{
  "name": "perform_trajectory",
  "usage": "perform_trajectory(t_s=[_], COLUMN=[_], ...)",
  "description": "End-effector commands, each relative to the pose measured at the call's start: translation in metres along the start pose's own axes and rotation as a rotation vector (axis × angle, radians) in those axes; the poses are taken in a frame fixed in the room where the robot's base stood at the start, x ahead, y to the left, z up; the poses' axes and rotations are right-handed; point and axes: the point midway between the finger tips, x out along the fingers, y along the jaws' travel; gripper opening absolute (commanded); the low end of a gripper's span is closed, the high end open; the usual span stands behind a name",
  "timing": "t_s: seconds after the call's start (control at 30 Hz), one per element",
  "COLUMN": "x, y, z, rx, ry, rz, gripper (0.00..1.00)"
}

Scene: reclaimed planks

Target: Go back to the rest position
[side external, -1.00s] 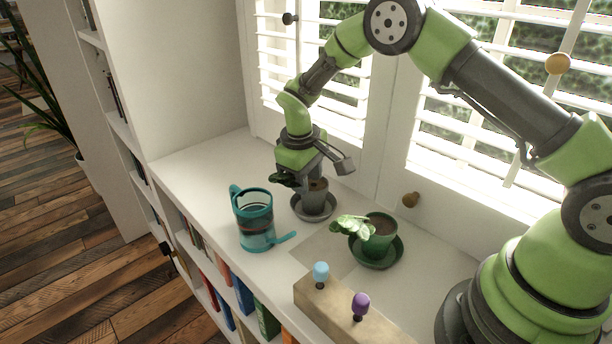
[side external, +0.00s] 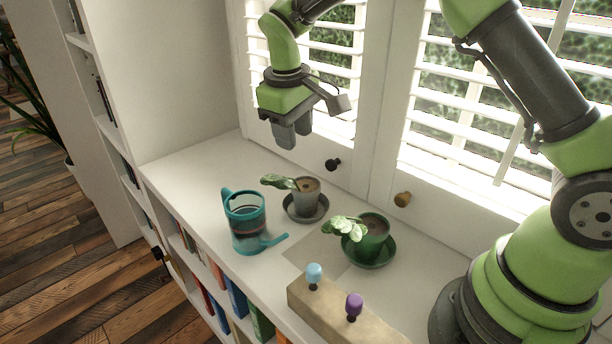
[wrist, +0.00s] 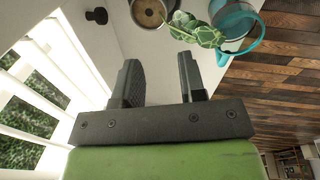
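My gripper (side external: 292,138) hangs in the air above the windowsill shelf, higher than the grey pot and in front of the shutters. In the wrist view my gripper (wrist: 162,80) has its two fingers apart with nothing between them. Below it, a grey pot (side external: 307,197) with a leafy plant stands on a dark grey saucer (side external: 305,217). The plant's leaves (side external: 279,182) lean left, and they also show in the wrist view (wrist: 195,30).
A teal watering can (side external: 246,224) stands left of the grey pot. A green pot (side external: 371,238) with a plant sits on a green saucer (side external: 376,258). Shutters (side external: 340,95) rise behind.

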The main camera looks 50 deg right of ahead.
Motion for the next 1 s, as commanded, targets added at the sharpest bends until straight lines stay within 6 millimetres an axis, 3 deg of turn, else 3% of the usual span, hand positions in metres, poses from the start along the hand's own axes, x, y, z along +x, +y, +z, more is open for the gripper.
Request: perform_trajectory(t_s=[0.17, 0.3, 0.5, 0.63, 0.8, 1.0], x=[-0.059, -0.101, -0.139, -0.148, -0.146, -0.140], y=[0.004, 0.003, -0.004, -0.013, -0.023, -0.029], z=[0.031, 0.070, 0.134, 0.175, 0.215, 0.233], rx=[0.097, 0.192, 0.326, 0.412, 0.497, 0.543], ry=[0.102, 0.196, 0.331, 0.416, 0.502, 0.546], rz=[-0.057, -0.119, -0.210, -0.272, -0.337, -0.374], gripper=[0.38, 0.38, 0.38, 0.38, 0.38, 0.38])
